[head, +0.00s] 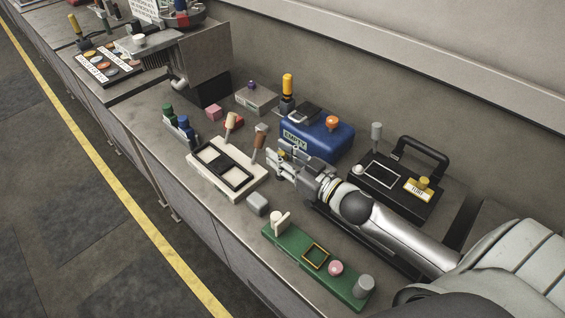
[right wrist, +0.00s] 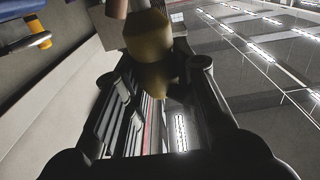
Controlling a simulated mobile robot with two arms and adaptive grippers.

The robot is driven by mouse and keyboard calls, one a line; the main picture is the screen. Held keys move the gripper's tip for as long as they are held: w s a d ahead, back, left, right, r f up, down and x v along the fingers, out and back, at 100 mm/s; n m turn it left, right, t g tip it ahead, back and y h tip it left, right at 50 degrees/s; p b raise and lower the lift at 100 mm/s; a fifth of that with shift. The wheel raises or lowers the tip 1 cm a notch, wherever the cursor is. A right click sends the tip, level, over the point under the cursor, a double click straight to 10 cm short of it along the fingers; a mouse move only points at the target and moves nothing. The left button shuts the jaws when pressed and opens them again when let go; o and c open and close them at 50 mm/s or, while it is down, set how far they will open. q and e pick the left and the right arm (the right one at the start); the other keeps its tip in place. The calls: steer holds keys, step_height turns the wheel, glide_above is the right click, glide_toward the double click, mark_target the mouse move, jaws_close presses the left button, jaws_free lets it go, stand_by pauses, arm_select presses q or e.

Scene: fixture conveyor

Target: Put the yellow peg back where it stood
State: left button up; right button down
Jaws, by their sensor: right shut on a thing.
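My right gripper (head: 276,160) reaches in from the right, between the white tray and the blue box. It is shut on a yellow peg (head: 283,153), mostly hidden by the fingers in the head view. In the right wrist view the dull yellow rounded peg (right wrist: 150,38) sits between the fingers. A green base (head: 290,243) lies at the front edge, with a yellow-outlined square (head: 315,256), a white peg (head: 280,222), a pink knob (head: 335,268) and a grey cylinder (head: 363,285). My left gripper is not in view.
A black case (head: 385,195) with a handle is right. A grey block (head: 257,203) lies in front.

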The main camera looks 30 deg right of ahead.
steer(key=shift+w+d+f, duration=0.25)
steer(key=shift+w+f, duration=0.1)
steer(key=shift+f, duration=0.1)
steer(key=shift+w+d+f, duration=0.2)
steer(key=shift+w+f, duration=0.1)
steer(key=shift+f, duration=0.15)
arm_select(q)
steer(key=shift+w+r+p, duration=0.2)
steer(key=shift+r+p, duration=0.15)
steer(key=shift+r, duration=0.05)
arm_select(e)
steer(key=f, duration=0.3)
steer(key=w+f, duration=0.1)
steer(key=shift+d+f, duration=0.2)
steer(key=shift+d, duration=0.05)
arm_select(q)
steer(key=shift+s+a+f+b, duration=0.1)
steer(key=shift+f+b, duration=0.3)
arm_select(e)
steer(key=shift+s+f, duration=0.1)
steer(key=shift+f, duration=0.5)
steer(key=c, duration=1.2)
jaws_free()
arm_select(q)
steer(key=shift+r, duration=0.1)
